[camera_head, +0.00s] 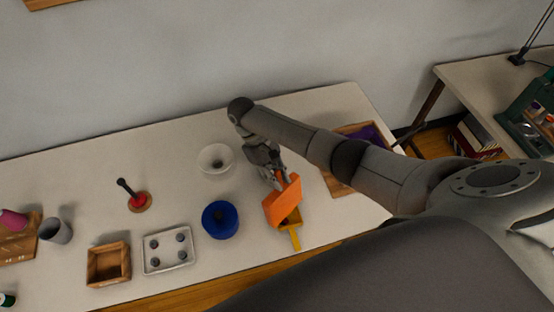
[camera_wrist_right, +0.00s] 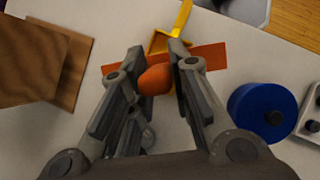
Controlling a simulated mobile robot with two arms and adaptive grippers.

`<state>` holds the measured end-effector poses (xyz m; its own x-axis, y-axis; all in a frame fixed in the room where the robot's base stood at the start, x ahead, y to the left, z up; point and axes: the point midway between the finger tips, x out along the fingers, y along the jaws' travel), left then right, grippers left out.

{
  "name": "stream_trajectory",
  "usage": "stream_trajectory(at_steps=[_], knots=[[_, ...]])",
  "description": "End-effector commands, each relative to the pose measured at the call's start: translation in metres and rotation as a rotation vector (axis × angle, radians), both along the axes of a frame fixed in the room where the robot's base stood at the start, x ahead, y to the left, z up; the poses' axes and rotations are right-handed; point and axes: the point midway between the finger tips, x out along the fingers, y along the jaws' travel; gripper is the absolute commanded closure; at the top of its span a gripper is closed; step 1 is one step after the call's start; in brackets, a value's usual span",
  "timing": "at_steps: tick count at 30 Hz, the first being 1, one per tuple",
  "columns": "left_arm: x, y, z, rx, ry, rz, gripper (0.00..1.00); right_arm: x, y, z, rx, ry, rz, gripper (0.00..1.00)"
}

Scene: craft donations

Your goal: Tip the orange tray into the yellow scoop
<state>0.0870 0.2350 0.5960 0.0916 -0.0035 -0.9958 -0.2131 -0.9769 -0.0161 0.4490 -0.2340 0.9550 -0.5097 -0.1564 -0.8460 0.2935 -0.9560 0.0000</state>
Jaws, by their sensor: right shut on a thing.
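The orange tray (camera_head: 281,207) is held tilted steeply over the yellow scoop (camera_head: 295,238), near the table's front edge. My right gripper (camera_head: 277,181) is shut on the orange tray from its back side. In the right wrist view, a rounded orange part of the tray (camera_wrist_right: 155,80) sits between the fingers of the gripper (camera_wrist_right: 156,60). The scoop (camera_wrist_right: 182,18) shows beyond the tray there, its handle pointing away. The tray hides part of the scoop's pan, and I cannot see what either holds. My left gripper is not in view.
A metal tray (camera_head: 184,259) with several round pieces and a wooden box (camera_head: 93,264) lie farther left.

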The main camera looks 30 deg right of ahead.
Motion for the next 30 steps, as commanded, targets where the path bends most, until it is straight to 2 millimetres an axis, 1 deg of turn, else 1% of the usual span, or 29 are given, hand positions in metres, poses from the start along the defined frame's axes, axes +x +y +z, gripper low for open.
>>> stream_trajectory(at_steps=[9,11,15,22,25,30], knots=[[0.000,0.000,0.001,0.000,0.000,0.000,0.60,0.001,-0.001,0.003,-0.001,-0.001,0.001,1.00],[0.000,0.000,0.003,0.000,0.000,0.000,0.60,0.002,-0.001,0.009,-0.001,-0.005,0.002,1.00],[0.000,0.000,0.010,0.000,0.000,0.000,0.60,0.001,-0.002,0.030,-0.003,-0.003,0.003,1.00],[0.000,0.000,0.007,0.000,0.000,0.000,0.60,0.002,-0.001,0.060,-0.001,-0.005,0.002,1.00],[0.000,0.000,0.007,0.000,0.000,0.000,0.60,0.001,-0.001,0.068,-0.002,-0.002,0.000,1.00],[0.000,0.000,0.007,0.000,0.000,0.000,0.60,-0.001,-0.001,0.071,0.007,-0.021,-0.001,1.00]])
